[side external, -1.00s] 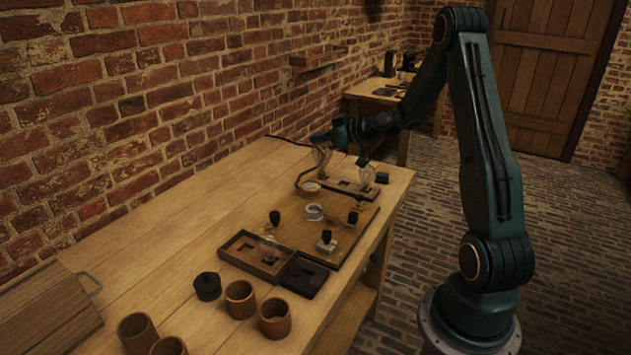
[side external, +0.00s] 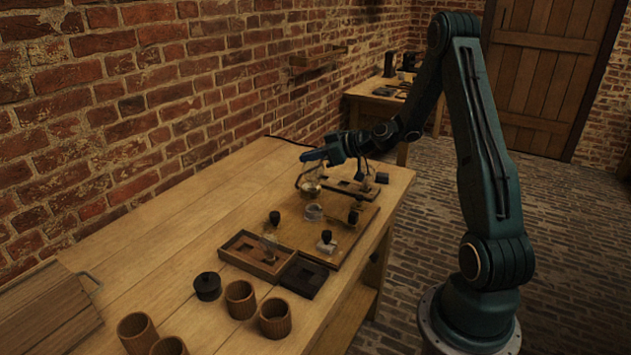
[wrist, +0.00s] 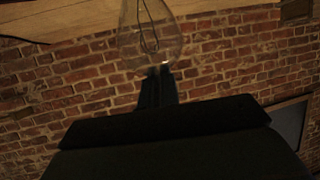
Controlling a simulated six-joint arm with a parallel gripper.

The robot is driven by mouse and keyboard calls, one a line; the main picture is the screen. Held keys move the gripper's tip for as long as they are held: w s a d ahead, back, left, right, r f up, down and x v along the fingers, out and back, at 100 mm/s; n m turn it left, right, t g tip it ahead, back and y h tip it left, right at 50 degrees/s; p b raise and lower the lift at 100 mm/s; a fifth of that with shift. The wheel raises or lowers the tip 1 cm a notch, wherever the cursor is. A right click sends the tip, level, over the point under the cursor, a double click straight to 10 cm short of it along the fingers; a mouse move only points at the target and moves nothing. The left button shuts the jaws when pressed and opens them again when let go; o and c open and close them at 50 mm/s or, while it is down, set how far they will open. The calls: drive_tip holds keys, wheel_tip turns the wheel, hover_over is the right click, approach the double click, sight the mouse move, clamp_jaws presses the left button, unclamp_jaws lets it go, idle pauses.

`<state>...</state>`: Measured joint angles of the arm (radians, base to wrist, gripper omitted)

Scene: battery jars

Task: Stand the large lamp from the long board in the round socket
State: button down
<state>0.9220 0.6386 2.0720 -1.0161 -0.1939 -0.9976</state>
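My gripper (side external: 318,158) is at the far end of the table, shut on the large lamp (side external: 310,176). The lamp is clear glass, and in the wrist view it (wrist: 150,38) shows a dark filament, with its rounded end at my dark fingers (wrist: 157,86). The round socket (side external: 311,188) has a cord and is directly below the lamp. I cannot tell whether the lamp's base touches it or is inside it. The long board (side external: 348,188) lies just right of the socket, with dark recesses and a smaller glass lamp (side external: 367,182) at its right end.
A wider board nearer the camera holds a pale ring (side external: 314,212) and several black-knobbed pieces (side external: 275,217). A divided wooden tray (side external: 238,243), a dark block (side external: 304,276) and wooden cups (side external: 240,299) stand nearer.

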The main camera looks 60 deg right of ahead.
hover_over(311, 190)
drive_tip(key=d, duration=0.1)
drive_tip(key=shift+w+f, duration=0.15)
drive_tip(key=shift+f, duration=0.95)
drive_tip(key=shift+w+f, duration=0.15)
drive_tip(key=shift+f, duration=1.5)
drive_tip(key=c, duration=1.9)
unclamp_jaws()
